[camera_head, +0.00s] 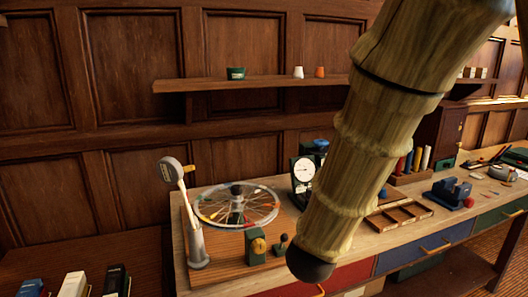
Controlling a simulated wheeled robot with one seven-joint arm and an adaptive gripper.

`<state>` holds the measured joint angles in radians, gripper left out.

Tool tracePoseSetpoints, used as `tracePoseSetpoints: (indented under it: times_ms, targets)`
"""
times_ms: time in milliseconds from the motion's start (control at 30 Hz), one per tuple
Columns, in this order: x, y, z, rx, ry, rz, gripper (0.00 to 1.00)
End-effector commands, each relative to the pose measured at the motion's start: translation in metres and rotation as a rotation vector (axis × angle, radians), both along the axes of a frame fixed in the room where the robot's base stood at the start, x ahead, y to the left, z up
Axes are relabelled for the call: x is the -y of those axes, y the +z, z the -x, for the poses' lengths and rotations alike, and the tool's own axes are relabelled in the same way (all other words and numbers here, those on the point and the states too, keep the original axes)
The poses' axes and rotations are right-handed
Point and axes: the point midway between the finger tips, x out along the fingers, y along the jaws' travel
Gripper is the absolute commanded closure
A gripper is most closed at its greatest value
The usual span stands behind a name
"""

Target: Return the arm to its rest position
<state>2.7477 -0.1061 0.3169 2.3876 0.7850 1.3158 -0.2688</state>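My arm, textured like pale bamboo, crosses the head view from the upper right down to the middle. Its lower end is a dark rounded tip in front of the workbench (360,243). I cannot make out gripper fingers there, and nothing held is visible. The arm hides part of the bench and the panelled wall behind it.
On the bench are a spoked wheel device (236,204), a white-faced dial gauge (304,170), a wooden tray (399,214) and a blue holder (449,191). A wall shelf (205,85) holds small items. Boxes (73,285) stand at the lower left.

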Motion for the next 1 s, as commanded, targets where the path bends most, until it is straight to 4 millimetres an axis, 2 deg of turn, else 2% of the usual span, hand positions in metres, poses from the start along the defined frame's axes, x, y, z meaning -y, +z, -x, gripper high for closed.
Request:
tracePoseSetpoints:
  times_ms: [267, 467, 567, 767, 1000]
  targets:
    - [0.006, -0.044, -0.003, -0.083, 0.024, -0.016, 0.23]
    - [0.009, -0.087, -0.003, -0.167, 0.055, -0.031, 0.23]
    - [0.011, -0.12, -0.001, -0.231, 0.076, -0.043, 0.23]
    - [0.016, -0.206, 0.015, -0.403, 0.127, -0.08, 0.23]
    - [0.021, -0.307, 0.054, -0.619, 0.185, -0.132, 0.23]
